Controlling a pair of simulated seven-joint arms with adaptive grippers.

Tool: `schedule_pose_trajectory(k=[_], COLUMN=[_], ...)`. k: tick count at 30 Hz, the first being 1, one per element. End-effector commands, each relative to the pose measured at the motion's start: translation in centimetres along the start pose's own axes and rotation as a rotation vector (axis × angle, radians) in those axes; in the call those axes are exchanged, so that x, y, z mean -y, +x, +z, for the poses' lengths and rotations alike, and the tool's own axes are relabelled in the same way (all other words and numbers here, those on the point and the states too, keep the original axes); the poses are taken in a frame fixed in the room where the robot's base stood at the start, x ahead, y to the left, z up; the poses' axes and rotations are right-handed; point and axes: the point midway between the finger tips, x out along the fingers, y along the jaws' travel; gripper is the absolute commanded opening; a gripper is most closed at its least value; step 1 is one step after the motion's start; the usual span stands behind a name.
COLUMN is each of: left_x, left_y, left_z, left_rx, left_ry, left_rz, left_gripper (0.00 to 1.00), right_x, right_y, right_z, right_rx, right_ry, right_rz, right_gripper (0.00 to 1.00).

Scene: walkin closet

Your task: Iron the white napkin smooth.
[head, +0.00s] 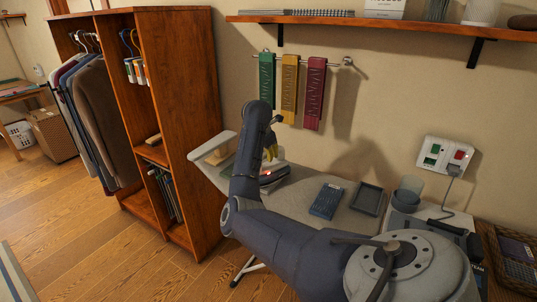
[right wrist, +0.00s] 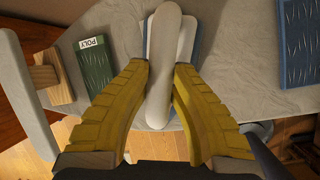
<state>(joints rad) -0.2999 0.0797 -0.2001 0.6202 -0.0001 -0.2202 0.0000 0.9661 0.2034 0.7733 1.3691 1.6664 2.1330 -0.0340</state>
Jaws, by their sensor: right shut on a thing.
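My right gripper (right wrist: 160,75) has its yellow fingers shut on the cream handle of the iron (right wrist: 169,38), one finger on each side. In the head view the iron (head: 272,174), with a small red light, is over the grey ironing board (head: 299,194), partly behind my right gripper (head: 270,153). The handle hides most of the iron's body in the right wrist view. I cannot make out a white napkin for sure; a pale, blue-edged shape shows around the handle, perhaps the iron's own body. Whether the iron touches the board is unclear. My left gripper is not in view.
A green POLY piece (right wrist: 94,65) and a wooden-posted small board (right wrist: 52,75) are left of the iron. A blue piece (head: 327,201), a grey tray (head: 368,199) and a cup (head: 408,190) are to its right. A wooden wardrobe (head: 182,105) stands close left.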

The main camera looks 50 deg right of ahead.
Motion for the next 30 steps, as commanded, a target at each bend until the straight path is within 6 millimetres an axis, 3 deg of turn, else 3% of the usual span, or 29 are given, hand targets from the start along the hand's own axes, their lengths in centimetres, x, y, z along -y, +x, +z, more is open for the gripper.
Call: schedule_pose_trajectory(k=[30], left_x=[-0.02], left_y=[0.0], left_z=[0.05], left_rx=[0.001], left_ry=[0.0], left_rz=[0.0], left_gripper=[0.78], right_x=[0.14], right_y=[0.79], right_z=[-0.26], right_rx=[0.003], right_ry=[0.0], right_rz=[0.001], right_gripper=[0.0])
